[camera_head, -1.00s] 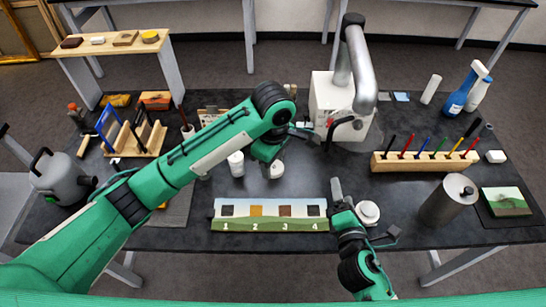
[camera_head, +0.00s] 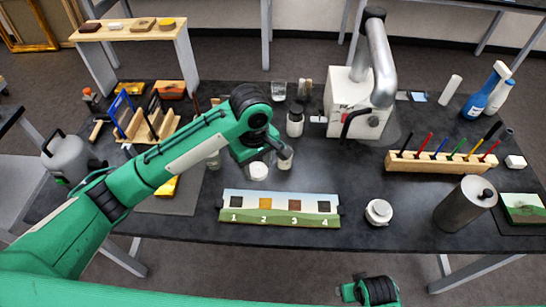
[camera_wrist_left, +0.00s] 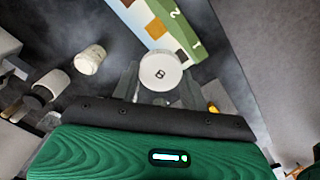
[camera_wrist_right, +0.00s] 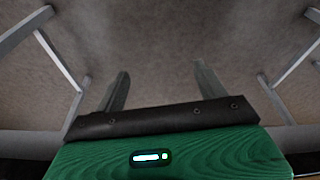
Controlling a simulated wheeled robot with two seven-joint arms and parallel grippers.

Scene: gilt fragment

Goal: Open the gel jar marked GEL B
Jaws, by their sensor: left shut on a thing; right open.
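The white-lidded jar (camera_head: 258,170) stands on the dark table behind the numbered strip, below my left gripper. In the left wrist view its round lid (camera_wrist_left: 160,71) bears a dark mark that reads like B. My left gripper (camera_wrist_left: 159,82) is shut on this jar, one finger on each side of the lid. The jar's lower body is hidden there. Another pale jar (camera_head: 285,160) stands just to the right, and also shows in the left wrist view (camera_wrist_left: 90,60). My right gripper (camera_wrist_right: 162,82) is open and empty, over floor; only its wrist shows in the head view.
The numbered strip (camera_head: 280,207) lies in front of the jars. A round white jar-like thing (camera_head: 378,211) and a grey cylinder (camera_head: 466,204) stand to the right. A white machine (camera_head: 355,105) stands behind.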

